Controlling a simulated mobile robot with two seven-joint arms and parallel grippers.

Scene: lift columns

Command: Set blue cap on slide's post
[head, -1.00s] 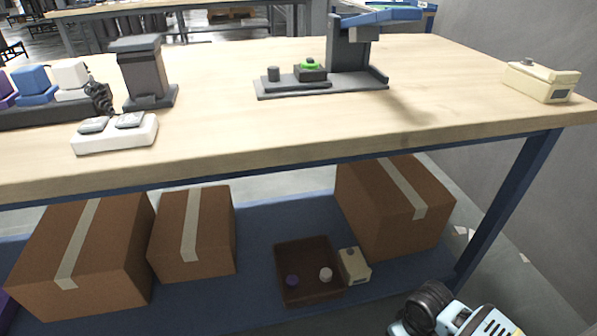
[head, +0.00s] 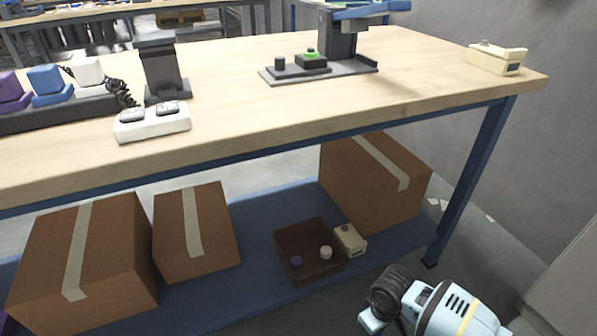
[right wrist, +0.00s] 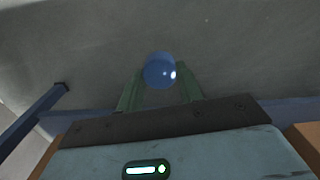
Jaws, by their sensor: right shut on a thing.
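A round, glossy blue cap (right wrist: 160,71) sits between the green fingers of my right gripper (right wrist: 160,85) in the right wrist view, and the gripper is shut on it. Grey floor or wall is behind it. In the head view my right arm shows at the lower right, beside the bench; the cap cannot be made out there. On the bench top stands a dark device with a flat base (head: 350,69), a short dark cylinder (head: 280,63), a block with a green piece (head: 311,57) and an upright column with a blue top. I cannot tell which part is the slide's post. My left gripper is out of view.
A brown bin (head: 284,246) with a purple and a white cap stands on the lower shelf, with a cream box (head: 350,239) beside it. Cardboard boxes (head: 375,190) fill other parts. A cream box (head: 497,60) stands at the bench's right end. The front right bench top is clear.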

